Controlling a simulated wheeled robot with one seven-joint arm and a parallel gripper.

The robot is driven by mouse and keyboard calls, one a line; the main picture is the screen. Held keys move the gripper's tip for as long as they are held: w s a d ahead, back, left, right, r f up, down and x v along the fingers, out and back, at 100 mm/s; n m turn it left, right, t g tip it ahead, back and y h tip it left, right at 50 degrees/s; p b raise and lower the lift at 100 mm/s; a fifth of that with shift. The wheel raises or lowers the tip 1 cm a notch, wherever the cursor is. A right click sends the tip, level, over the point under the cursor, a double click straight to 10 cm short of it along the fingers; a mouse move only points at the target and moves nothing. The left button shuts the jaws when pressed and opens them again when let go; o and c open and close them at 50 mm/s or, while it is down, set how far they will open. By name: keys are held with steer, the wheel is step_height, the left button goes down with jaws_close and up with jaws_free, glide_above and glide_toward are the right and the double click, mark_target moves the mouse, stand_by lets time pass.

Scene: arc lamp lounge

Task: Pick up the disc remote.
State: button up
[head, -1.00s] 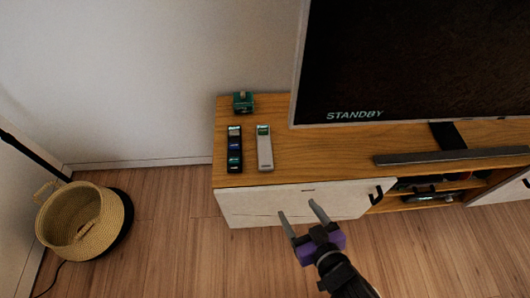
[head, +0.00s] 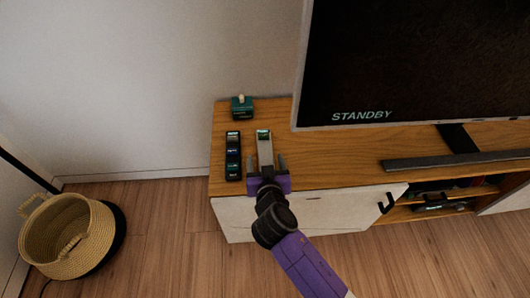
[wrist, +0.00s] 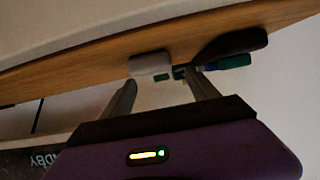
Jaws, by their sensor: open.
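Two slim remotes lie side by side on the wooden cabinet top. One is pale grey with a green label (head: 264,147); the other is black with coloured labels (head: 233,157), to its left. I cannot read which is the disc remote. My gripper (head: 265,162) is open and empty, its fingers appearing either side of the grey remote's near end, which the gripper partly hides. In the wrist view the open fingertips (wrist: 160,80) point towards the grey remote (wrist: 150,62), with the black remote (wrist: 235,44) off to the right. I cannot tell whether the fingers touch anything.
A small green box (head: 242,108) stands behind the remotes. The television (head: 410,60) and a dark soundbar (head: 455,160) are to the right on the cabinet (head: 330,168). A woven basket (head: 65,235) stands on the floor at left.

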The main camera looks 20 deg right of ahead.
mark_target(265, 149)
steer(key=x, duration=0.4)
steer(key=shift+w+d, duration=0.2)
steer(key=shift+d, duration=0.05)
steer(key=shift+r, duration=0.1)
steer(key=c, duration=1.4)
jaws_close()
steer(key=shift+r, duration=0.15)
